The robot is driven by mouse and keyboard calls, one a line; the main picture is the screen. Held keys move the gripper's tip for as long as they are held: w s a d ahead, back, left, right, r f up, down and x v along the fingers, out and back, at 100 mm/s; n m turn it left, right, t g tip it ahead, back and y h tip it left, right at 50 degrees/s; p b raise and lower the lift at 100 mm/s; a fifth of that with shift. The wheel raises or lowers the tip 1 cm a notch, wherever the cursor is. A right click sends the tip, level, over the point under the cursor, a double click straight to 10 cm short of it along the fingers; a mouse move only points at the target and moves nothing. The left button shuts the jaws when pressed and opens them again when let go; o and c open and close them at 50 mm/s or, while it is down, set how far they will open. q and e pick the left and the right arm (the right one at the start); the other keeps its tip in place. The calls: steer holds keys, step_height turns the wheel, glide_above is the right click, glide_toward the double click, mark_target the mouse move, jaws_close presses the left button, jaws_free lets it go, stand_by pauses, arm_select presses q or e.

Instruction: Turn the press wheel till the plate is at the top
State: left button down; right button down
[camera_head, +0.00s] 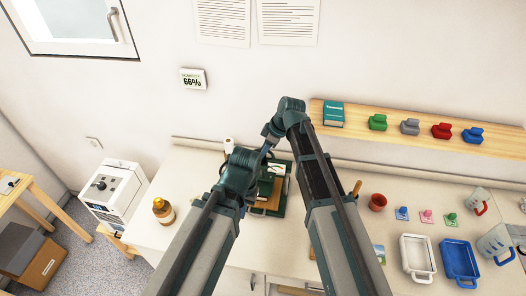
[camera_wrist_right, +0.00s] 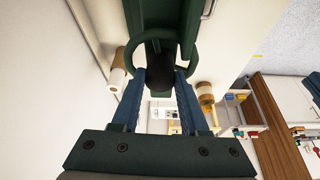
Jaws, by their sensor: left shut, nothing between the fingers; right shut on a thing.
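The press (camera_head: 284,196) stands on the counter, a dark green frame with wood-coloured parts, mostly behind my arms in the head view. I cannot make out its plate's height. The press wheel (camera_wrist_right: 190,43) is a dark green ring around a dark hub in the right wrist view. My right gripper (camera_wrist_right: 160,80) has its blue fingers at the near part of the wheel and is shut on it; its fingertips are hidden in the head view. My left gripper (camera_head: 246,164) is shut and empty, close in front of the press; its fingers are hard to tell from the wrist.
A shelf (camera_head: 350,127) with coloured blocks hangs above.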

stand_by(0.5)
steer(key=shift+c, duration=2.1)
jaws_free()
steer(key=shift+r, duration=0.1)
steer(key=p+v, duration=1.2)
steer(key=v, duration=0.1)
steer(key=shift+d+r+p, duration=0.15)
steer(key=shift+r+p, duration=0.15)
steer(key=shift+p, duration=0.1)
steer(key=s+f+m+g+h+b, duration=0.1)
steer(key=s+f+m+h+b, duration=0.4)
steer(key=s+f+m+b, duration=0.6)
steer(key=s+f+b, duration=1)
steer(key=f+b, duration=0.2)
steer(key=f, duration=0.1)
steer(key=shift+s+f+h, duration=0.3)
steer(key=shift+h, duration=0.1)
